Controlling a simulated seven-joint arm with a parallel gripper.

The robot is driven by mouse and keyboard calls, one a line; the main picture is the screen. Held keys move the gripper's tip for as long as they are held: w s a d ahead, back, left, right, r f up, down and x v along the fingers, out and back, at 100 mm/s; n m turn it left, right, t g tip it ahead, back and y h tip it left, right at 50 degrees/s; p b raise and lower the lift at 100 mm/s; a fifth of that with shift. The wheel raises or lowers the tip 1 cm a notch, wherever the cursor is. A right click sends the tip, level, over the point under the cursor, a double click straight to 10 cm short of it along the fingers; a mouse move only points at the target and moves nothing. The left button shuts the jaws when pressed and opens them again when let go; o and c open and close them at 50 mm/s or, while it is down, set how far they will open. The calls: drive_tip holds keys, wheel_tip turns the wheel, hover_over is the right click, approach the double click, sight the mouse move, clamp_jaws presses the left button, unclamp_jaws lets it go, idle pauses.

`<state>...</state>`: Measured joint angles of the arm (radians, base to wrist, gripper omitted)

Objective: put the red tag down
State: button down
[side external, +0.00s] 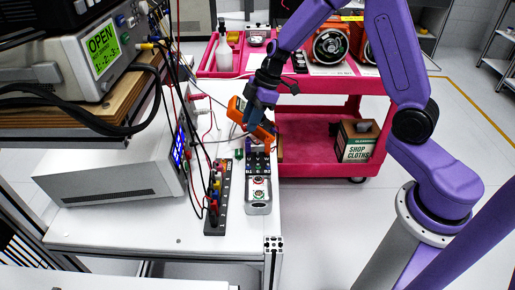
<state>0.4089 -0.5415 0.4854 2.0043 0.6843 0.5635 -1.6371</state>
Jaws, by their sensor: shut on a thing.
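My gripper (254,117) points down over the right edge of the white bench. Its dark fingers cross an orange-cased device (237,109) with a grey face, which is tilted. The jaws look shut on this device, though the fingers hide its middle and the exact grip. I cannot make out a separate red tag; it may be hidden at the fingers.
Below stands a grey control box (259,196) with buttons, beside a dark strip with coloured plugs (218,197). A power supply (115,160) with cables is left. A pink cart (305,160) stands behind, carrying a shop cloths box (357,142).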

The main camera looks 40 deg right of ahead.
sight(257, 149)
drive_tip(key=n, duration=0.2)
drive_tip(key=s+n+g, duration=0.1)
drive_tip(key=n, duration=0.1)
drive_tip(key=r+n+g, duration=0.1)
drive_tip(key=n, duration=0.1)
drive_tip(key=shift+s+r, duration=0.1)
drive_tip(key=shift+s, duration=0.05)
drive_tip(key=shift+s+a+f+n+g+h, duration=0.2)
drive_tip(key=shift+f+n+g, duration=0.3)
drive_tip(key=shift+f+n, duration=0.65)
drive_tip(key=shift+s+d+f+n+g+h, duration=0.2)
drive_tip(key=shift+f+n+g, duration=0.3)
drive_tip(key=shift+f+n, duration=0.6)
drive_tip(key=shift+s+a+f+n+g+h, duration=0.1)
drive_tip(key=shift+s+f+n+g, duration=0.4)
drive_tip(key=shift+n, duration=0.95)
drive_tip(key=shift+w+f, duration=0.2)
drive_tip(key=shift+f, duration=0.1)
drive_tip(key=c, duration=0.9)
unclamp_jaws()
drive_tip(key=shift+f, duration=0.1)
drive_tip(key=v, duration=1.2)
